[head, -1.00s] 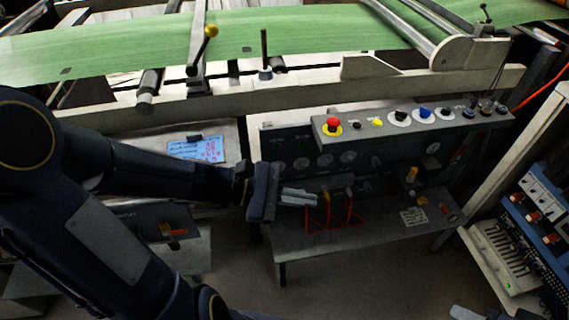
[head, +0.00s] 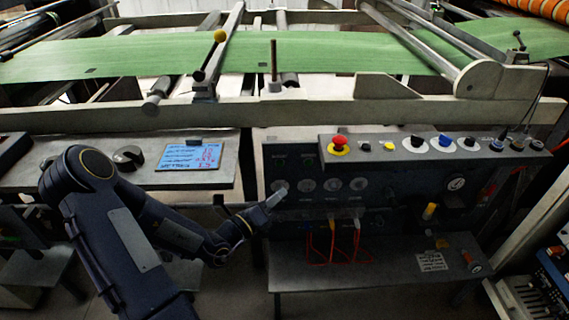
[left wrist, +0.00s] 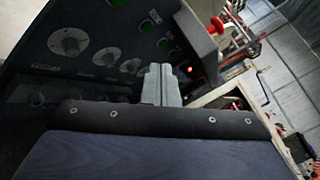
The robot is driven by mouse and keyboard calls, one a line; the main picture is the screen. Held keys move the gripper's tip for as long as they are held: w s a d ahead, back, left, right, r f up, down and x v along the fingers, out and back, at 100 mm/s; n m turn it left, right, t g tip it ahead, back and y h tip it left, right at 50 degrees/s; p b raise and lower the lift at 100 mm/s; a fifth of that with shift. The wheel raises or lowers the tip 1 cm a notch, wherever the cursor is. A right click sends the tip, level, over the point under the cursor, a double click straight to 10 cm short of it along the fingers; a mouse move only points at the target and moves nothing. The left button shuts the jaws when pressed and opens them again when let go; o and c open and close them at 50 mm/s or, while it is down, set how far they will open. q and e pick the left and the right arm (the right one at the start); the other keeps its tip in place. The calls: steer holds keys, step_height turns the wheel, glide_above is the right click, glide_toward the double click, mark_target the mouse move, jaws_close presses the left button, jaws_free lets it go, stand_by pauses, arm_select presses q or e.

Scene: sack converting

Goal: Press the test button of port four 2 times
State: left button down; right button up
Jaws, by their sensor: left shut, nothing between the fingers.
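The dark control panel (head: 300,168) stands upright under the machine frame, with a row of round dials (head: 333,185) and sockets below them. Red cables (head: 331,240) hang from the sockets in the head view. My left gripper (head: 276,198) is shut and empty, its fingertips close to the left end of the dial row. Whether it touches the panel cannot be told. In the left wrist view the closed fingers (left wrist: 160,80) point at the panel face, beside dials (left wrist: 70,42) and green lights (left wrist: 146,25). The port numbers and test buttons are too small to tell apart.
A ledge with a red emergency button (head: 339,142) and several coloured knobs juts out above the panel's right part. A grey shelf (head: 350,273) lies below the cables. A sheet with writing (head: 188,156) lies on the left table. Blue equipment stands at the lower right.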

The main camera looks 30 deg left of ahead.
mark_target(280, 164)
arm_select(q)
steer(key=w+a, duration=0.4)
steer(key=w, duration=0.3)
steer(key=shift+w+a, duration=0.2)
steer(key=shift+a, duration=0.05)
stand_by(0.3)
stand_by(1.9)
steer(key=shift+w+a, duration=0.25)
steer(key=shift+w, duration=0.1)
